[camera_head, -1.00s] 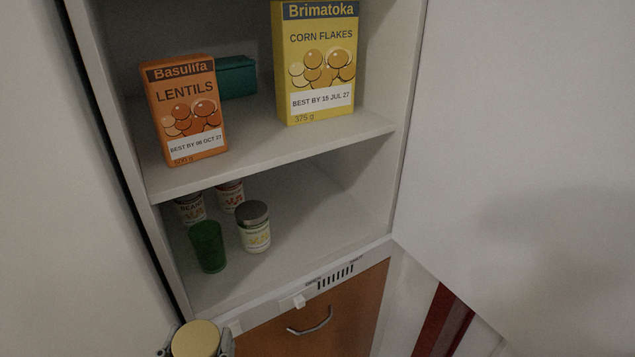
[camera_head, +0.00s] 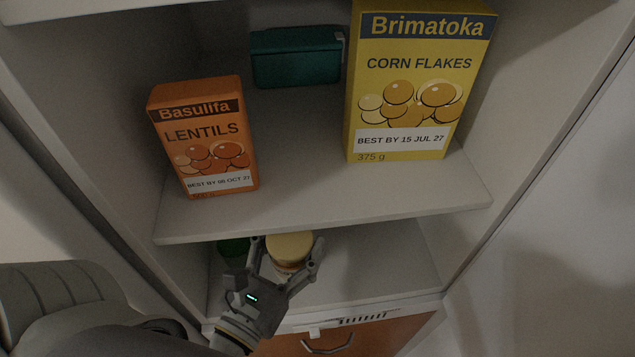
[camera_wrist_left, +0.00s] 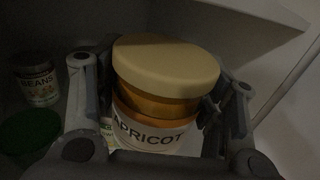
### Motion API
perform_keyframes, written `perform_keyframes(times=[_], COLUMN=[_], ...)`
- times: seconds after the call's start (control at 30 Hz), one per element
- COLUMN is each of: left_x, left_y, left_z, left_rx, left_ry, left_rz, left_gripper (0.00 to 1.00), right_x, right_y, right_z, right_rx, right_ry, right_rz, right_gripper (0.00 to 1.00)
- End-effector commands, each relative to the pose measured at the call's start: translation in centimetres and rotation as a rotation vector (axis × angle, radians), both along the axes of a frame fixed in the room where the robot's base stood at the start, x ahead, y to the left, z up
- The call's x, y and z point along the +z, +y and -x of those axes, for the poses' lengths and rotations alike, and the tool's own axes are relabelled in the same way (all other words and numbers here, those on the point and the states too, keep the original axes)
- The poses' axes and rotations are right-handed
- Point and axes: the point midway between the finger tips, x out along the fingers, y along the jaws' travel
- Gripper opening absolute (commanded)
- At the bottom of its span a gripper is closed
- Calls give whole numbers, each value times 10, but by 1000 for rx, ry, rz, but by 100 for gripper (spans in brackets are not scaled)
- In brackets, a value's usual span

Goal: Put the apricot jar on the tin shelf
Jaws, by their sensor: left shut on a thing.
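The apricot jar (camera_head: 289,247) has a pale yellow lid; in the left wrist view the jar (camera_wrist_left: 163,68) shows an orange body and a label reading APRICOT. My left gripper (camera_head: 284,266) is shut on it, one finger at each side. It holds the jar upright at the lower shelf (camera_head: 372,262), just below the front edge of the upper shelf. The lower shelf holds a green tumbler (camera_wrist_left: 28,132) and a beans tin (camera_wrist_left: 37,80), left of the jar in the wrist view. The jar's base is hidden, so I cannot tell whether it touches the shelf. My right gripper is not in view.
The upper shelf (camera_head: 330,205) overhangs close above my left gripper. On it stand a lentils box (camera_head: 203,137), a corn flakes box (camera_head: 415,85) and a teal box (camera_head: 296,57). The lower shelf looks clear right of the jar. An orange drawer front (camera_head: 375,338) lies below.

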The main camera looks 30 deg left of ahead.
Motion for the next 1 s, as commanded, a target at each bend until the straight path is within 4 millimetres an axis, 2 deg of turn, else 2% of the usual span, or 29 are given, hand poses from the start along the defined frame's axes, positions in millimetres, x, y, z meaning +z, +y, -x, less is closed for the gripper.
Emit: perform_keyframes(times=[0.1, 0.23, 0.37, 0.5, 0.57, 0.7, 0.87, 1.0], left_x=[-1, -11, -23, -38, -60, -80, -89, -96], left_y=[-4, -11, -20, -30, -33, -39, -42, -43], left_z=[-12, -36, -61, -90, -98, -114, -123, -128], left_rx=[4, 4, 3, 3, 1, 1, 1, 1], left_ry=[-4, -5, -5, -5, -4, -4, -3, -3], left_rz=[2, 4, 4, 4, 3, 3, 2, 2], left_gripper=[27, 27, 27, 27, 27, 27, 27, 27], right_x=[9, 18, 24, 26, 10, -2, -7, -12], right_y=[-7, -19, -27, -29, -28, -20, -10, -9], right_z=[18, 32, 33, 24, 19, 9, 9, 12], right_rx=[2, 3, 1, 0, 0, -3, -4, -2], right_ry=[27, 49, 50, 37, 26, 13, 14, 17], right_rz=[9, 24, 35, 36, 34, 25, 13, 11], right_gripper=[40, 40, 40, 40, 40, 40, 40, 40])
